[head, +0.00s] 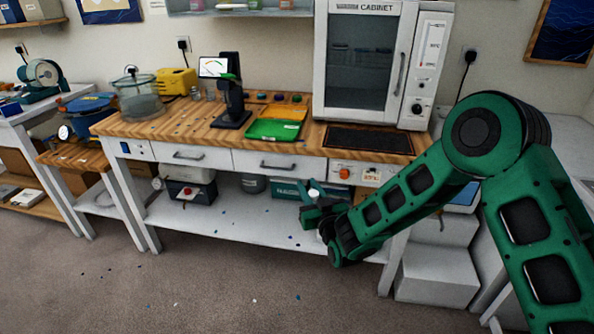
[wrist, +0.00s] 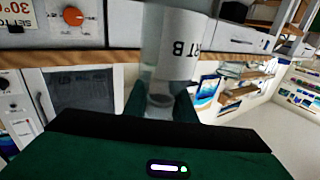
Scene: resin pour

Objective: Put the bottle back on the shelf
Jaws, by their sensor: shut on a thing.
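My gripper (head: 318,212) is in front of the workbench, below the level of its top and beside the lower shelf. In the wrist view, my gripper (wrist: 160,112) is shut on a clear bottle (wrist: 183,45) with a white label. Only part of the label text shows, ending in "RT B", and it appears upside down in this view. In the head view the bottle is too small and covered to make out clearly. The wall shelf (head: 240,11) at the top holds several small bottles with coloured labels.
White steps (head: 437,272) stand at right. Floor in front is mostly clear.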

